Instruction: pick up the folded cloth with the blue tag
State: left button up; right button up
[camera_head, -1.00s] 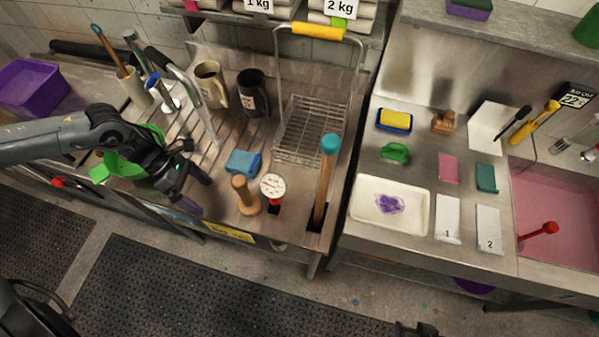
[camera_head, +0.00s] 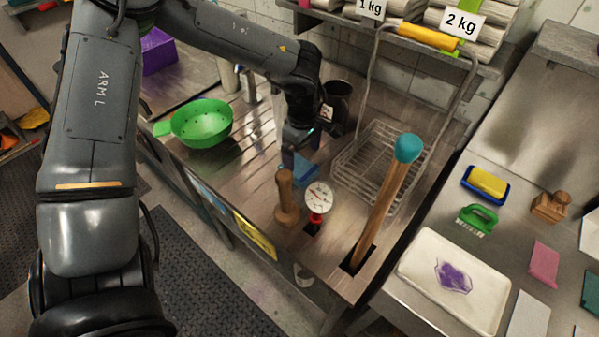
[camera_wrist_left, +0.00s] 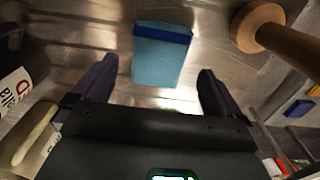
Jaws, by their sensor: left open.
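A folded light-blue cloth with a darker blue strip along one edge (camera_wrist_left: 160,60) lies on the metal counter in the left wrist view. The same cloth shows in the head view (camera_head: 307,172), partly hidden by my left gripper. My left gripper (camera_head: 297,153) points down over it. In the left wrist view the two dark fingers of my left gripper (camera_wrist_left: 156,68) are open, one to each side of the cloth, with nothing between them gripped. Whether they touch the cloth cannot be told. My right gripper is not in view.
Close by stand a wooden-handled tool (camera_head: 286,200), a round dial gauge (camera_head: 319,198), a black mug (camera_head: 338,98) and a wire basket (camera_head: 375,165). A tall blue-topped wooden stick (camera_head: 385,210) rises to the right. A green colander (camera_head: 203,124) sits left.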

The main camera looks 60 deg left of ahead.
aim_at(298, 166)
pick_arm(q)
jog(key=shift+f, duration=0.9)
jog(key=f, duration=0.2)
jog(key=a+f, duration=0.1)
jog(key=shift+s+a+f+b, duration=0.1)
jog(key=shift+s+f+b, duration=0.15)
jog(key=shift+f+b, duration=0.15)
jog(key=shift+f, duration=0.6)
jog(key=c, duration=1)
jog(key=shift+r, duration=0.15)
